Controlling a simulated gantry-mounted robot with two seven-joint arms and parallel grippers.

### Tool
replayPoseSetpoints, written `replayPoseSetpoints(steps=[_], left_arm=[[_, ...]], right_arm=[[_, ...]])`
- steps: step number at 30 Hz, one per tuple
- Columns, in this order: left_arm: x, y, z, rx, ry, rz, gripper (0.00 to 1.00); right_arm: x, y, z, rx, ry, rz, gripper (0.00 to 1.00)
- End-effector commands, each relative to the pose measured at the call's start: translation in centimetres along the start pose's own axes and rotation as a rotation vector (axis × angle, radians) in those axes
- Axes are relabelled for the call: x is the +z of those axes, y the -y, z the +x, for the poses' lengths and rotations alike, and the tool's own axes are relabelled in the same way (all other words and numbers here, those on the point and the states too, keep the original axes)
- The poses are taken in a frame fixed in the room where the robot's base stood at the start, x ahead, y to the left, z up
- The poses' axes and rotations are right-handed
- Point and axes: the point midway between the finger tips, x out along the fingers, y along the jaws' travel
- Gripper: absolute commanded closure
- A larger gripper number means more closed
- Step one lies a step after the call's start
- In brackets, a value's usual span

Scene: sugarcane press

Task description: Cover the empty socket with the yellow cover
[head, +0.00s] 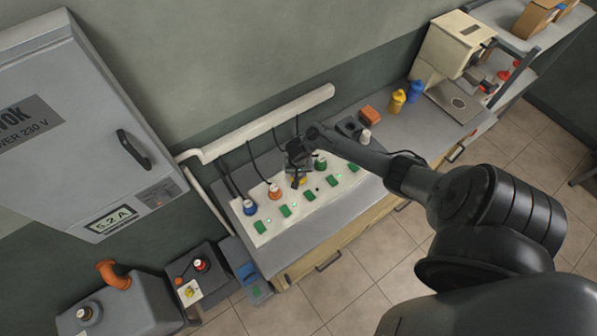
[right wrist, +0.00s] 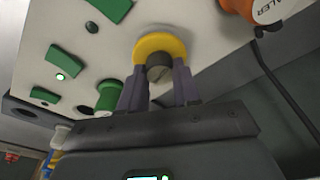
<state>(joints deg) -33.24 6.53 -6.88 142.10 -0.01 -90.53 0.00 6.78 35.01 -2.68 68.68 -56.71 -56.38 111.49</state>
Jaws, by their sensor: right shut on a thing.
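The yellow cover (right wrist: 176,42) is a round disc with a dark grey knob in its middle, seen in the right wrist view. My right gripper (right wrist: 158,78) is shut on it, with a finger on each side of the knob. The disc is at or very close to the white panel (right wrist: 210,60); I cannot tell whether it touches. In the head view my right gripper (head: 297,180) is over the panel, between an orange plug (head: 274,192) and a green plug (head: 320,162). The socket under the cover is hidden. My left gripper is not in view.
A blue plug (head: 249,208) stands at the panel's left end. Several green tabs (head: 309,196) line its front. Dark cables hang behind it from a white pipe (head: 270,121). Yellow and blue bottles (head: 397,101) and an orange block (head: 370,115) stand to the right.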

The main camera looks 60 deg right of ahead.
Motion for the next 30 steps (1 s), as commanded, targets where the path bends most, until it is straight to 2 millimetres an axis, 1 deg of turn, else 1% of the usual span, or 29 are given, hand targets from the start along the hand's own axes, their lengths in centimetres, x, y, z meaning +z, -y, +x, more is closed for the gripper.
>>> replayPoseSetpoints(steps=[8,27,28,29,30], left_arm=[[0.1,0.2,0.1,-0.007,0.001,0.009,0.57],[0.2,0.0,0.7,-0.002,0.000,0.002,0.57],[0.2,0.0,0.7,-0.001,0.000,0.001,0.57],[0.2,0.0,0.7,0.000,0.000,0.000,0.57],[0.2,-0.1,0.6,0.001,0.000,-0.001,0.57]], right_arm=[[0.0,0.0,0.1,0.000,0.000,0.000,0.98],[0.2,0.0,1.3,-0.001,0.000,0.001,0.98],[0.2,0.0,1.2,-0.001,0.000,0.001,0.64],[0.2,0.0,1.2,-0.001,0.000,0.000,0.59],[0.2,0.0,1.2,-0.001,0.000,0.000,0.58]])
